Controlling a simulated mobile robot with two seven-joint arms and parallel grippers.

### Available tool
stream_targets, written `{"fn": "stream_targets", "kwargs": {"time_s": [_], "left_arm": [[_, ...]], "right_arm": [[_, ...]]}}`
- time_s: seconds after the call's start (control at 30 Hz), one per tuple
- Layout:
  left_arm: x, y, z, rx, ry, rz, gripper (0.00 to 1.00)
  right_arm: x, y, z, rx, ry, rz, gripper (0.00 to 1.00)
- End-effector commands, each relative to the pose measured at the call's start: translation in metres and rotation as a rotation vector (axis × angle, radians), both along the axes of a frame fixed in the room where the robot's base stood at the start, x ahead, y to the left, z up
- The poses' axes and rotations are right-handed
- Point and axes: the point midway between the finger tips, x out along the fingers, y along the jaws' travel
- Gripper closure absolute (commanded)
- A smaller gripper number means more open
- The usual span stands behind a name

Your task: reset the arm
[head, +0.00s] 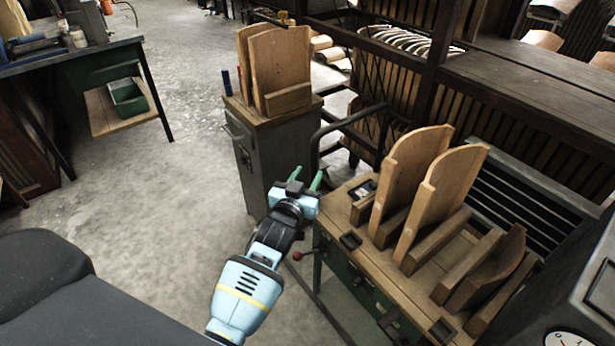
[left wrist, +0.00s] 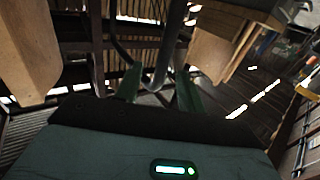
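My left arm (head: 246,290) reaches up from the bottom of the head view, pale blue with a black wrist. My left gripper (head: 307,177) has two green fingers spread apart with nothing between them. It hangs in the air between the grey cabinet and the wooden-topped bench. In the left wrist view the fingers (left wrist: 158,88) also stand apart and empty, with a dark curved bar behind them. My right arm and right gripper are not in view.
The grey cabinet (head: 262,150) carries upright wooden boards (head: 280,62). The bench (head: 352,228) at right holds curved boards (head: 440,190) in wooden slots. A dark tubular handle (head: 330,126) rises near the gripper. A workbench (head: 100,56) stands at far left. The concrete floor (head: 170,190) between is clear.

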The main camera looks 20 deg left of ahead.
Motion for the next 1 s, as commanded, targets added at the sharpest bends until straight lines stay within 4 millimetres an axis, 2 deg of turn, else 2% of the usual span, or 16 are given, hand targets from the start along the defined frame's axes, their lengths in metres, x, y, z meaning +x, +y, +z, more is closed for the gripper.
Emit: {"fn": "stream_targets", "kwargs": {"time_s": [0.67,0.77,0.83,1.0], "left_arm": [[-0.004,0.001,-0.004,0.002,0.008,-0.002,0.61],[-0.020,0.001,-0.021,0.007,0.044,-0.006,0.61],[-0.041,0.002,-0.040,0.014,0.088,-0.012,0.61],[-0.114,0.002,-0.096,0.033,0.231,-0.040,0.61]], "right_arm": [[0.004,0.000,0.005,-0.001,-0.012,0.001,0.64],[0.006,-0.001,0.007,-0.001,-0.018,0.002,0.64],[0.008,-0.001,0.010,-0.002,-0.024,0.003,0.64],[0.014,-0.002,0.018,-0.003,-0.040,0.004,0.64]]}}
